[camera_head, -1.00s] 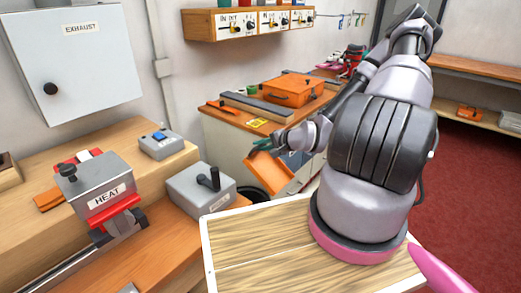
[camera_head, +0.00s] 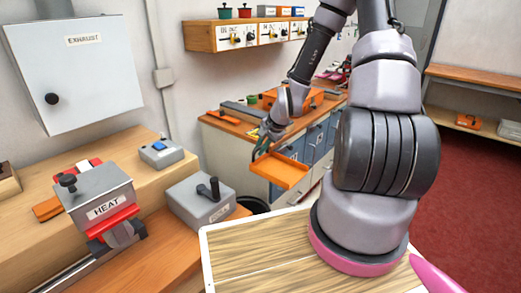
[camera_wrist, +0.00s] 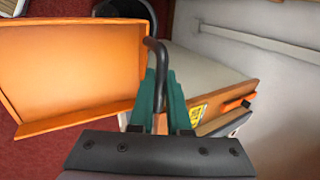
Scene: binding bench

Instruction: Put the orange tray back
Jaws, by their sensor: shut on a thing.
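The orange tray (camera_head: 279,173) is a shallow open tray, nearly level in the head view. It hangs in the air in front of the cabinet with the orange-brown top.
The cabinet top (camera_head: 232,126) carries an orange case (camera_head: 283,102) and grey bars. A dark round bin (camera_head: 252,204) stands on the floor below the tray. The grey box with a lever (camera_head: 200,199) and the HEAT press (camera_head: 104,203) are on the near left bench.

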